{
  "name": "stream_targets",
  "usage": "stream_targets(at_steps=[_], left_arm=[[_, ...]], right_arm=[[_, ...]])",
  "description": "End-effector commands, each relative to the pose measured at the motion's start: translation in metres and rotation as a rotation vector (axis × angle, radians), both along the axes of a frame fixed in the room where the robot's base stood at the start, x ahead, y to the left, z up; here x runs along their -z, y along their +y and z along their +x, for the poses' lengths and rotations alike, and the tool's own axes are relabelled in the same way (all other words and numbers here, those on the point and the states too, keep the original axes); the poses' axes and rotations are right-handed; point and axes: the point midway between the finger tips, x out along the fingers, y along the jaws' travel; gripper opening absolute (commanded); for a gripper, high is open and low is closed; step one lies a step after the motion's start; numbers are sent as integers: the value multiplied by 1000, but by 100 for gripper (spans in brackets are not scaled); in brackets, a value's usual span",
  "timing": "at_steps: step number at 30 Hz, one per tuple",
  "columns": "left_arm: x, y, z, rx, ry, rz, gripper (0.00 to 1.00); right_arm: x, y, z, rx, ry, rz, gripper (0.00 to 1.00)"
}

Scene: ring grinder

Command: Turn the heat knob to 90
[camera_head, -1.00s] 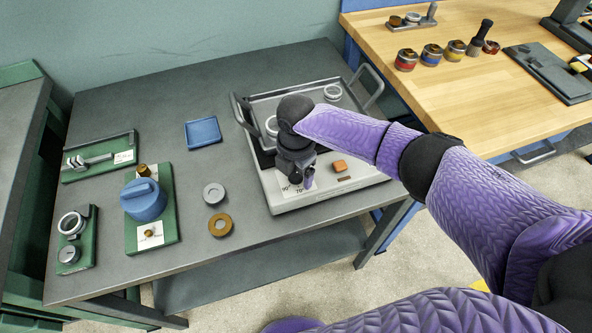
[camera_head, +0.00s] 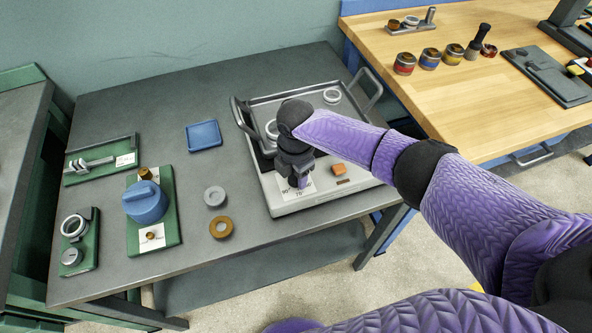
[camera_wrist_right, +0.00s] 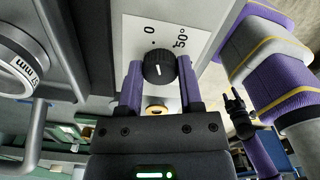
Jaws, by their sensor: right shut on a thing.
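The heat knob (camera_wrist_right: 158,69) is a round black ribbed dial with a short white mark on its face. It sits on a white scale plate (camera_wrist_right: 140,35) where "0" and "50°" can be read in the right wrist view. My right gripper (camera_wrist_right: 160,80) is shut on the knob, with one purple finger on each side. In the head view my right gripper (camera_head: 298,183) reaches down onto the front left of the light grey machine (camera_head: 335,202) and hides the knob. There, "90°" and "70°" show on the plate (camera_head: 290,192). The mark's exact reading is unclear. My left gripper is not in view.
Handles (camera_head: 368,88) rise at the machine's sides. A blue tray (camera_head: 204,135), a grey ring (camera_head: 214,196) and a brown ring (camera_head: 221,227) lie to the left, beside a green fixture with a blue knob (camera_head: 146,202).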

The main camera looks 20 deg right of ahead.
Motion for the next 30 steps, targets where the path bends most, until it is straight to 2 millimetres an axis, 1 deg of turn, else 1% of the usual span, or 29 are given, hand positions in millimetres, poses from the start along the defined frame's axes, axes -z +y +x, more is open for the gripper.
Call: stream_targets(at_steps=[1,9,17,30], left_arm=[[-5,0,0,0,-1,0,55],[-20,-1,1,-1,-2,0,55],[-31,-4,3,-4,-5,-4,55],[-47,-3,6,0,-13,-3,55]], right_arm=[[-2,0,0,33,0,1,0],[-3,1,-1,282,2,1,0],[-2,1,-1,530,1,1,0],[-2,1,-2,948,1,1,0]])
